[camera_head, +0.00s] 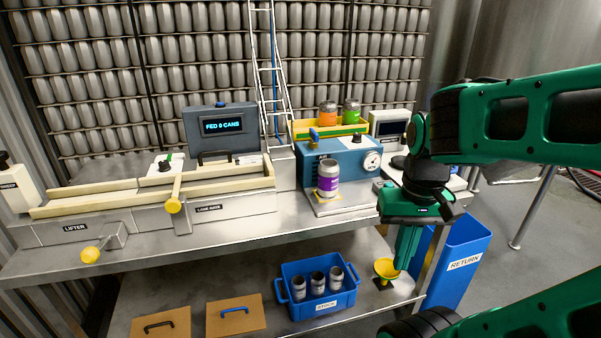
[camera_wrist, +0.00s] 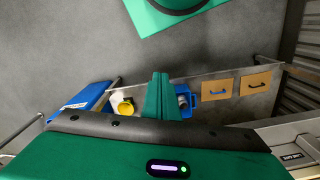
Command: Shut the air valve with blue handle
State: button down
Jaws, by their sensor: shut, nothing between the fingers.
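The blue valve handle (camera_head: 314,135) stands up at the top left of a blue machine box (camera_head: 345,160) on the bench in the head view. A round gauge (camera_head: 372,161) is on the right of the box's face. My gripper (camera_head: 403,266) is to the right of the box and lower, in front of the bench edge, pointing down. Its fingers are together and hold nothing; they also show shut in the wrist view (camera_wrist: 158,78). The blue valve handle is not seen in the wrist view.
A purple-labelled can (camera_head: 327,180) stands before the blue box. Orange and green cans sit in a yellow tray (camera_head: 342,128) above it. On the lower shelf are a yellow funnel (camera_head: 386,268) by my fingers and a blue crate (camera_head: 345,299). A blue return bin (camera_head: 462,262) stands at the right.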

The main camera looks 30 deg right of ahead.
aim_at(314, 136)
jog(key=u, duration=1.45)
jog(key=k, duration=0.8)
jog(key=z, duration=0.9)
jog(key=i, duration=1)
jog(key=u, duration=0.05)
